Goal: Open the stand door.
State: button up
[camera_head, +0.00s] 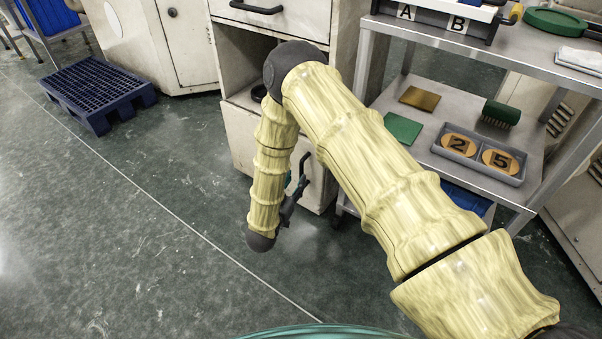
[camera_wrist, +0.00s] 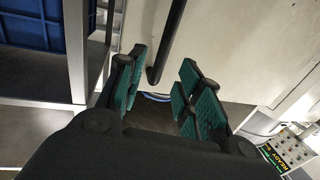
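The stand door (camera_head: 319,191) is the pale lower panel of the worn cream stand, below an open compartment. It looks shut, and my arm hides much of it. In the wrist view the pale door face (camera_wrist: 235,50) fills the upper right, with a dark bar handle (camera_wrist: 172,38) on it. My gripper (camera_wrist: 161,68) is open, its teal-padded fingers on either side of the handle's lower end. I cannot tell whether the pads touch the handle. In the head view my gripper (camera_head: 298,183) is close in front of the door, partly behind my forearm.
A drawer with a black handle (camera_head: 256,8) is above the compartment. A steel shelf table (camera_head: 480,50) stands close at the right, bearing a grey tray (camera_head: 477,168) with numbered discs. A blue pallet (camera_head: 97,92) lies at the left. The floor in front and left is clear.

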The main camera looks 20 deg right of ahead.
aim_at(301, 170)
jog(key=shift+b+x, duration=0.95)
jog(key=shift+x, duration=2.25)
grip_shut()
jog(key=shift+a, duration=0.15)
